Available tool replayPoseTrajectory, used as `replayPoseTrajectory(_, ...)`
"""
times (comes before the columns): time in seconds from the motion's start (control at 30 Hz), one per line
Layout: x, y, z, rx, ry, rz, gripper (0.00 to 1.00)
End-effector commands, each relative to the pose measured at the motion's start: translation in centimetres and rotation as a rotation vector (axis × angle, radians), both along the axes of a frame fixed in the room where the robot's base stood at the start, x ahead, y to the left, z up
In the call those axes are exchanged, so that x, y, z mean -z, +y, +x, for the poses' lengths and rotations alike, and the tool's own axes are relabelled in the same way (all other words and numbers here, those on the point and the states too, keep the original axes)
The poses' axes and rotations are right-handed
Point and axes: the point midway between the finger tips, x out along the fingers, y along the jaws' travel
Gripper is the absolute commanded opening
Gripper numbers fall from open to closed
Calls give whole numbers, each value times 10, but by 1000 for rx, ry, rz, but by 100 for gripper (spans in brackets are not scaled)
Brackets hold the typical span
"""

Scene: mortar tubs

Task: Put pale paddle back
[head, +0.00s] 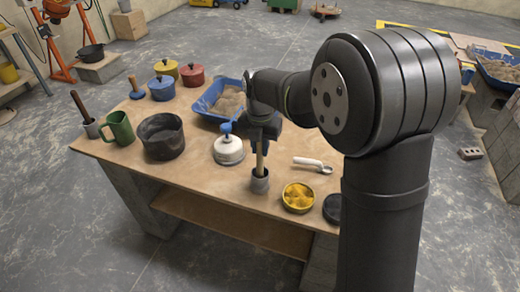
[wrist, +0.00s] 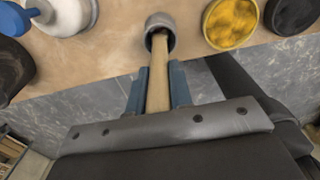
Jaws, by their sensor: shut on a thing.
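The pale paddle (head: 259,157) is a light wooden stick, upright below my gripper (head: 263,136). In the wrist view, the blue fingers of my gripper (wrist: 160,90) are shut on the pale paddle (wrist: 158,75), one on each side. The small grey cup (head: 259,183) stands near the table's front edge, directly under the gripper. In the wrist view, the paddle's far end reaches into the mouth of the grey cup (wrist: 160,22). How deep it sits, and whether it touches the bottom, is hidden.
A white pot with a blue knob (head: 228,150) stands just left of the cup. A yellow-filled tub (head: 298,196) and a white scoop (head: 312,164) are to its right. A blue sand tray (head: 204,113) lies behind. A dark-handled tool (head: 80,107) stands at far left.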

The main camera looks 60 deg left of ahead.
Motion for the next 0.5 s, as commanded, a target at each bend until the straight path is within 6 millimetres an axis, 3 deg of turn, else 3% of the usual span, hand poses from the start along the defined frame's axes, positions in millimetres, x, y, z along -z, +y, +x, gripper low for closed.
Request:
replayPoseTrajectory(0.1, 11, 0, 0, 0, 0, 0, 0)
replayPoseTrajectory(0.43, 14, 0, 0, 0, 1, -1, 0)
replayPoseTrajectory(0.47, 14, 0, 0, 0, 0, 0, 26)
replayPoseTrajectory(0.5, 13, 0, 0, 0, 0, 0, 33)
